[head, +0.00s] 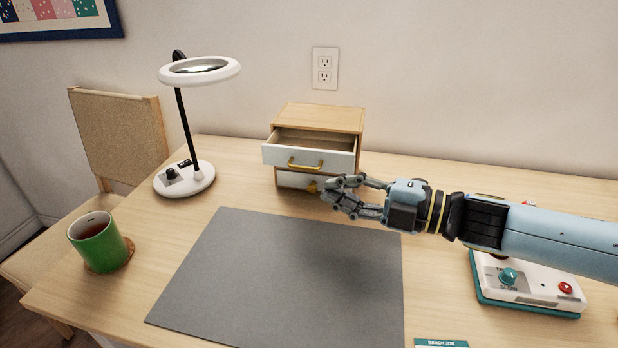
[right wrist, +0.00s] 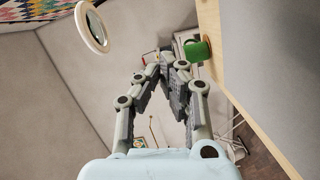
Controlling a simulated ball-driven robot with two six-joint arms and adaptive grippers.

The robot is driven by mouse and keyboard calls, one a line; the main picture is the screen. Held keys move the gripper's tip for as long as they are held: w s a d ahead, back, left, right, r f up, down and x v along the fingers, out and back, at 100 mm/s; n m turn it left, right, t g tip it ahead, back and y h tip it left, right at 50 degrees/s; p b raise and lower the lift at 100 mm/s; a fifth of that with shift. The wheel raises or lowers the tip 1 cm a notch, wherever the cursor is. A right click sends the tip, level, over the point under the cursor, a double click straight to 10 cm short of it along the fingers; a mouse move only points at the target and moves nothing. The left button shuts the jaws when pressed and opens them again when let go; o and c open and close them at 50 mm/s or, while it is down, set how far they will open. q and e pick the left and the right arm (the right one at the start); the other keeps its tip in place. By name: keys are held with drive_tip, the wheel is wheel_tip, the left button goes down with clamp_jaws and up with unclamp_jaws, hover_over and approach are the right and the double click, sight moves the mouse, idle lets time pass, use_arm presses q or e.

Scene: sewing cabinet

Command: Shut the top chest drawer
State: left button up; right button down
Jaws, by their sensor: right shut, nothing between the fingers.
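A small wooden chest (head: 320,118) stands at the back of the table near the wall. Its top drawer (head: 332,159) is pulled out, with a white front and a brass handle, and its inside looks empty. The lower drawer (head: 292,180) sits beneath it, partly hidden by the overhanging top drawer and my gripper. My right gripper (head: 328,193) is shut and empty, just in front of the chest, in the picture below the top drawer's front and near the lower drawer's handle. I cannot tell whether it touches. It also shows in the right wrist view (right wrist: 166,58). My left gripper is not in view.
A ring magnifier lamp (head: 184,178) and a green mug (head: 97,243) on a coaster stand at left. A grey mat (head: 285,275) lies bare in front of the chest. A white-and-teal device (head: 530,290) stands at right, under my right arm.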

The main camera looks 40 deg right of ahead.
sight(311, 149)
drive_tip(key=w+f, duration=0.1)
drive_tip(key=w, duration=0.7)
drive_tip(key=shift+p, duration=0.3)
drive_tip(key=shift+w, duration=0.1)
